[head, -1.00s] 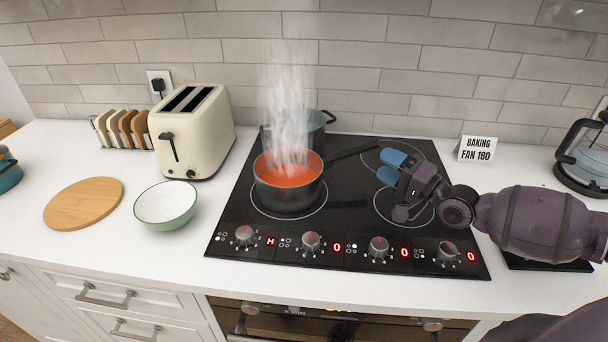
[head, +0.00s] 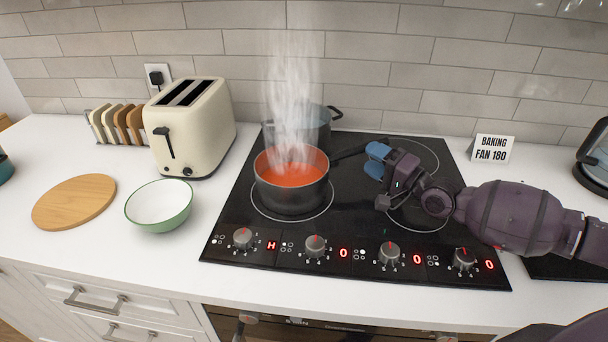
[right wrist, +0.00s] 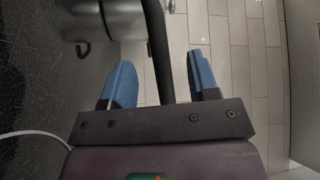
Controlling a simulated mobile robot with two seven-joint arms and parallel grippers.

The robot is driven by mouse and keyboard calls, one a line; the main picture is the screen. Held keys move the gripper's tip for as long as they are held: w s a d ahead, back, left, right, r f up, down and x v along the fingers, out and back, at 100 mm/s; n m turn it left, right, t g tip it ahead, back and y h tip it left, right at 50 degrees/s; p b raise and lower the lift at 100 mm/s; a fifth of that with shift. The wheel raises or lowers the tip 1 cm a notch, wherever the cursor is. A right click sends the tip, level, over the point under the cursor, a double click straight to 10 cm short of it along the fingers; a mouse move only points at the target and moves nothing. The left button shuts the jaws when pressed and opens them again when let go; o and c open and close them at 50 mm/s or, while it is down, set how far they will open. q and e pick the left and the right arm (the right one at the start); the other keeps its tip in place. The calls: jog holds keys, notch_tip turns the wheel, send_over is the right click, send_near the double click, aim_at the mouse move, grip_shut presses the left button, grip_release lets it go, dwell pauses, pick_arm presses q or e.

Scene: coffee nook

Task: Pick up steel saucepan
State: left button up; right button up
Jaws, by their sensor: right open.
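The steel saucepan (head: 291,190) stands on the front left ring of the hob, full of orange-red soup and steaming heavily. Its dark handle (head: 349,150) points right and toward the back. My right gripper (head: 376,160) is at the outer end of the handle, with blue fingers apart. In the right wrist view the dark handle (right wrist: 158,50) runs between the two open fingers (right wrist: 162,83), with a gap on each side. The handle's tip is partly hidden by the gripper in the head view. My left gripper is not in view.
A grey pot (head: 312,128) stands close behind the saucepan, partly veiled by steam. The right side of the black hob (head: 440,178) is free of pots. A cream toaster (head: 190,128), a green-rimmed bowl (head: 160,203) and a round wooden board (head: 75,201) are to the left.

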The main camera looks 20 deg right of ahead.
aim_at(357, 146)
jog(key=shift+x, duration=2.5)
jog(key=shift+c, duration=0.2)
grip_shut()
jog(key=shift+r, duration=0.15)
